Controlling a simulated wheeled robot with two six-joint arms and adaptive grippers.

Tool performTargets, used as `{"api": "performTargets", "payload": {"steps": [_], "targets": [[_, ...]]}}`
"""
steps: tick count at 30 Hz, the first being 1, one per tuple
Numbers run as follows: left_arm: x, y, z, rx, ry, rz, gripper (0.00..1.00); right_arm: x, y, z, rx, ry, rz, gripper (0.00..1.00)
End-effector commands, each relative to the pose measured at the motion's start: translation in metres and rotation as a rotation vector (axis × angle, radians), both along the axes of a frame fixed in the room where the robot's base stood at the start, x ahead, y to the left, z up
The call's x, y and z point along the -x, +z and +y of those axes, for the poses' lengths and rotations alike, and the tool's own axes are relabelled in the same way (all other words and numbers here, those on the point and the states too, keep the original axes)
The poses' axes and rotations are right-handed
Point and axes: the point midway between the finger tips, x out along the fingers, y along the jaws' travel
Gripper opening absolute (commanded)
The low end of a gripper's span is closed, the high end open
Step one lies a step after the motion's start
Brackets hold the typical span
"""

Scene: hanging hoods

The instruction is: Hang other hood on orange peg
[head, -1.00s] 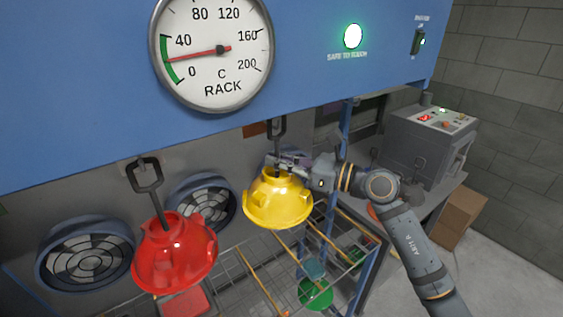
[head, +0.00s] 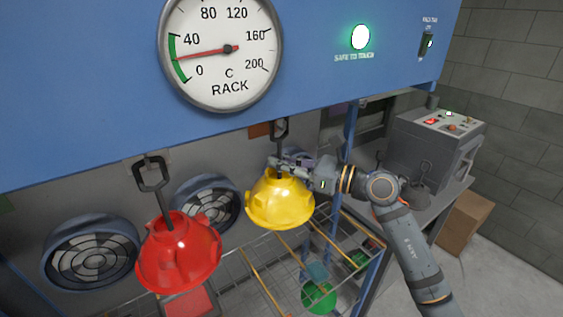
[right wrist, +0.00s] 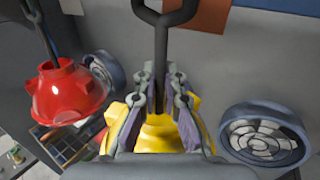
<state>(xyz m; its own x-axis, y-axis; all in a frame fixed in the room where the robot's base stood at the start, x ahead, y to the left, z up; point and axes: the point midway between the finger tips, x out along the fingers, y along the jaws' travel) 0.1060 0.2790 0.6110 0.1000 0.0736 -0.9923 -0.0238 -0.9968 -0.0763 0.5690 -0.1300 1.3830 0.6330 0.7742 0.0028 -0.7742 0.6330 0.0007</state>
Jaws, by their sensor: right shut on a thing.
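The yellow hood (head: 280,204) hangs upright below its dark stem and ring (head: 281,127), at the middle of the head view. My right gripper (head: 283,164) is shut on the stem just above the yellow dome. The hood also shows in the right wrist view (right wrist: 160,136), partly hidden by the fingers (right wrist: 158,95). The red hood (head: 178,252) hangs to the left by its ring (head: 150,173). An orange patch (head: 260,129) shows behind the yellow hood's ring. I cannot make out an orange peg, or whether the ring is on one. My left gripper is out of view.
A blue rack panel with a gauge (head: 221,50) and a lit green lamp (head: 360,36) stands above. Round fans (head: 90,252) are on the wall behind. A wire shelf (head: 240,270) lies below. A grey control box (head: 437,145) stands at the right.

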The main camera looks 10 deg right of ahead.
Motion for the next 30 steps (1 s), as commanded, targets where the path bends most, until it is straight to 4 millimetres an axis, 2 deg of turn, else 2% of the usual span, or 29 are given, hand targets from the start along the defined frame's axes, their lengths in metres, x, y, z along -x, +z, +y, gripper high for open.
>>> {"api": "performTargets", "payload": {"steps": [24,30], "targets": [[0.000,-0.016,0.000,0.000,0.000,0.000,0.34,0.000,-0.017,0.000,-0.002,0.000,-0.001,0.00],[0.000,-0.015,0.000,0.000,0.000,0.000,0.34,0.000,-0.015,0.000,-0.002,0.000,-0.001,0.00]]}}
